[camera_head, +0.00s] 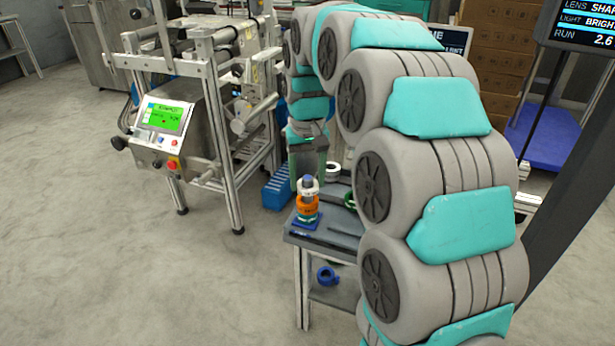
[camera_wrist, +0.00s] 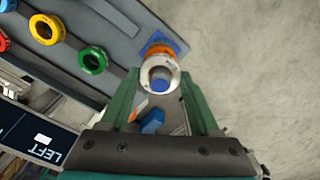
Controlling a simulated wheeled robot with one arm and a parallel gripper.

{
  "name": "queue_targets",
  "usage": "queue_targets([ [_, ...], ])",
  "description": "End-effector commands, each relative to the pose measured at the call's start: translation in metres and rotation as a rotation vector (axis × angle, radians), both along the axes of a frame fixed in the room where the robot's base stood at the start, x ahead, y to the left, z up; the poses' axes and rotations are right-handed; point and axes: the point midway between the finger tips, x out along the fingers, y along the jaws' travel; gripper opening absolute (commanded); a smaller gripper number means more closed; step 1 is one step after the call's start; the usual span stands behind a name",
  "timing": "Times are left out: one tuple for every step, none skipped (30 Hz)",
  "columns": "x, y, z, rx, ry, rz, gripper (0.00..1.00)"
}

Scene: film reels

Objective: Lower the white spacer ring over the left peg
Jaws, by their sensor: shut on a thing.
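The white spacer ring (camera_wrist: 147,73) is between my gripper's fingertips (camera_wrist: 161,76) in the wrist view, and the gripper is shut on it. The blue left peg (camera_wrist: 160,85) shows through the ring's hole. In the head view the white ring (camera_head: 313,188) is around the upper part of the peg (camera_head: 307,180), whose tip stands above it. An orange ring (camera_head: 306,204) sits below it on the same peg, above a blue base (camera_head: 306,224). I cannot tell whether the white ring touches the orange one. My green fingers (camera_head: 307,162) come down from above.
In the wrist view, a green ring (camera_wrist: 82,59) and a yellow-orange ring (camera_wrist: 35,28) lie on the grey table (camera_wrist: 125,62), with more rings at the left edge. Another white ring (camera_head: 333,165) is behind the peg. A blue ring (camera_head: 327,283) lies on the lower shelf.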

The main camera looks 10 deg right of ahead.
Motion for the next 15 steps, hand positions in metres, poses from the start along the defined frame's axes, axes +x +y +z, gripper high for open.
queue_targets([
  [0.0,0.0,0.0,0.0,0.0,0.0,0.08],
  [0.0,0.0,0.0,0.0,0.0,0.0,0.08],
  [0.0,0.0,-0.001,0.0,0.0,0.0,0.08],
  [0.0,0.0,-0.001,0.0,0.0,0.0,0.08],
  [0.0,0.0,-0.002,0.0,0.0,0.0,0.08],
  [0.0,0.0,-0.003,0.0,0.0,0.0,0.08],
  [0.0,0.0,-0.003,0.0,0.0,0.0,0.08],
  [0.0,0.0,-0.004,0.0,0.0,0.0,0.08],
  [0.0,0.0,-0.005,0.0,0.0,0.0,0.08],
  [0.0,0.0,-0.006,0.0,0.0,0.0,0.08],
  [0.0,0.0,-0.007,0.0,0.0,0.0,0.08],
  [0.0,0.0,-0.008,0.0,0.001,0.0,0.08],
  [0.0,0.0,-0.009,0.0,0.001,0.0,0.08],
  [0.0,0.0,-0.01,0.0,0.001,0.0,0.08],
  [0.0,0.0,-0.01,0.0,0.001,0.0,0.08],
])
